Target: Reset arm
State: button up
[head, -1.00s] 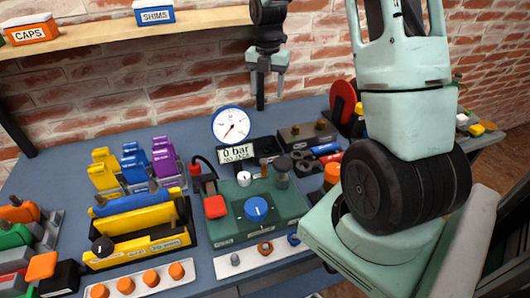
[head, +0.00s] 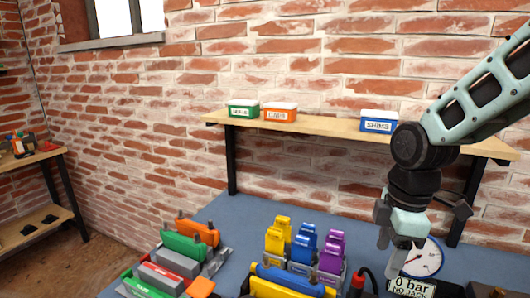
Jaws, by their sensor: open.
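My gripper (head: 395,252) hangs at the right of the head view, below the black wrist joints of my arm. Its pale green body points down and its fingers are apart, with nothing seen between them. It overlaps the left part of the white dial gauge (head: 422,256) in the picture. I cannot tell how far apart they are in depth. A sign (head: 412,287) reading "0 bar NO JACK" shows under the gauge. My arm comes in from the upper right.
A wooden shelf (head: 330,124) on the brick wall holds a green box (head: 243,112), an orange CAPS box (head: 279,115) and a SHIMS box (head: 378,124). Yellow, blue and purple blocks (head: 331,255) stand on the blue bench (head: 236,217). Another shelf unit (head: 40,158) stands far left.

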jog(key=s+a+m, duration=0.4)
jog(key=s+a, duration=0.1)
jog(key=s, duration=0.3)
jog(key=s+a+m, duration=0.3)
jog(key=s+a, duration=0.1)
jog(key=s, duration=0.5)
jog(key=shift+s+a+m, duration=0.3)
jog(key=shift+a+m, duration=0.05)
jog(key=shift+m, duration=0.05)
